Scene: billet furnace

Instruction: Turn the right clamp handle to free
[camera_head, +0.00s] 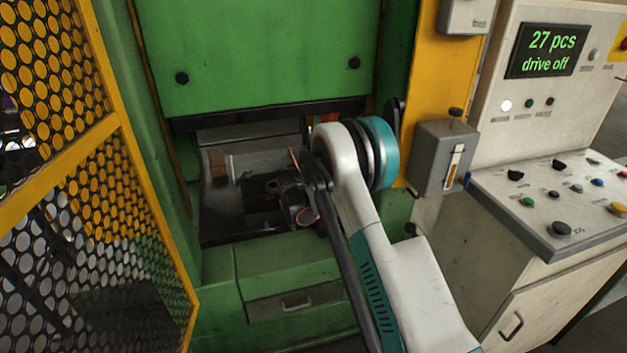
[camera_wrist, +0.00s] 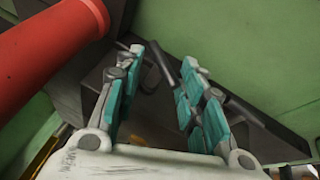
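My gripper (camera_wrist: 163,60) is open in the wrist view, its two teal-padded fingers apart with nothing clearly held between them. A dark rod (camera_wrist: 164,66) shows between the fingertips, nearer the right finger. It may be the clamp handle, but I cannot tell, nor whether a finger touches it. A thick red cylinder (camera_wrist: 45,42) lies close to the camera at the upper left, outside the left finger. In the head view my arm reaches into the green press (camera_head: 262,55) and hides most of the right side of its opening. The right clamp handle is not clearly visible there.
The press opening has a dark bed (camera_head: 222,226) with a small brown block (camera_head: 217,163) at its left. A yellow mesh guard (camera_head: 60,120) stands left. A grey switch box (camera_head: 430,160) and the control console (camera_head: 560,195) stand right; the display (camera_head: 546,51) reads "27 pcs drive off".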

